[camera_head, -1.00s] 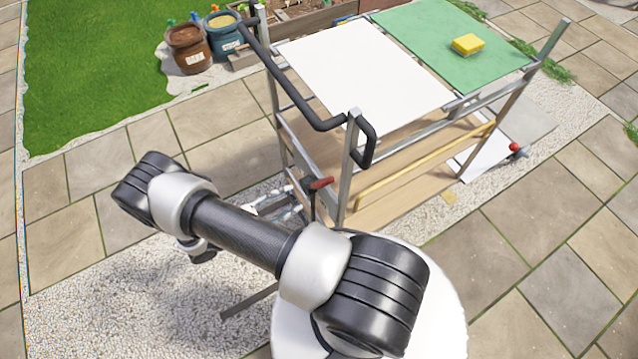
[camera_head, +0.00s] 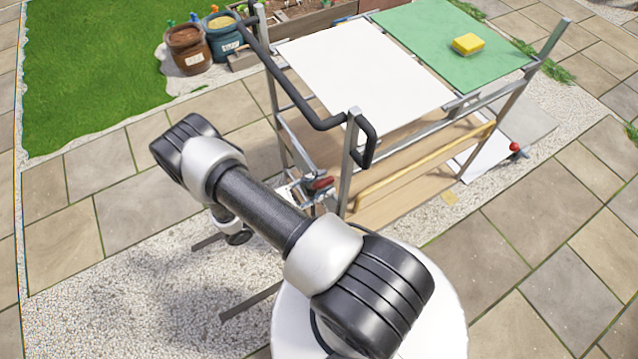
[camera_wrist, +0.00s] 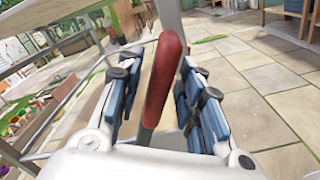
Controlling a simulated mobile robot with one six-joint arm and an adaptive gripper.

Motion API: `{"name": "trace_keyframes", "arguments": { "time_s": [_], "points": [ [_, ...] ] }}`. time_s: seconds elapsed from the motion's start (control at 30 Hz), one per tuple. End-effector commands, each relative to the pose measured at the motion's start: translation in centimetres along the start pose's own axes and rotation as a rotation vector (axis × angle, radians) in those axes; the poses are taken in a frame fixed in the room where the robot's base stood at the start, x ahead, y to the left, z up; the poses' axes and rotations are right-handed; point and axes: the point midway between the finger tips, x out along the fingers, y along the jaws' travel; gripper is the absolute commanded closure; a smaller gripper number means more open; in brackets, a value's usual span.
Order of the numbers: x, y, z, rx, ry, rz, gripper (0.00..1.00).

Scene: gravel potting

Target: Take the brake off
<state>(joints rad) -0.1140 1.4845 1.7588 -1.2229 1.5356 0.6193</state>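The brake lever has a red handle (camera_head: 322,183) and sits low at the near-left end of the metal cart (camera_head: 418,135). In the wrist view the red handle (camera_wrist: 164,75) stands between my two blue-padded fingers, tilted slightly, on a grey metal stem. My gripper (camera_wrist: 158,92) is open around the handle, with a gap on the left; contact on the right cannot be told. The lever's lower end is hidden.
The cart carries a white panel (camera_head: 365,65) and a green panel (camera_head: 450,35) with a yellow sponge (camera_head: 468,44). A black push handle (camera_head: 300,105) rises above the lever. A red ball knob (camera_head: 515,147) shows at the right. Paving (camera_head: 470,270) is clear.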

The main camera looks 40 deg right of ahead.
Motion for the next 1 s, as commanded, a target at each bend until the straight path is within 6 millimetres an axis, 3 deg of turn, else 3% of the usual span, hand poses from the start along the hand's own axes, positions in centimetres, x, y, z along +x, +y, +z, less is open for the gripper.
{"name": "trace_keyframes", "arguments": {
  "time_s": [0.47, 1.0],
  "points": [
    [-0.02, -0.01, 0.00, 0.000, 0.000, 0.000, 1.00],
    [-0.03, 0.03, 0.06, -0.005, 0.000, 0.000, 1.00]
  ]
}}
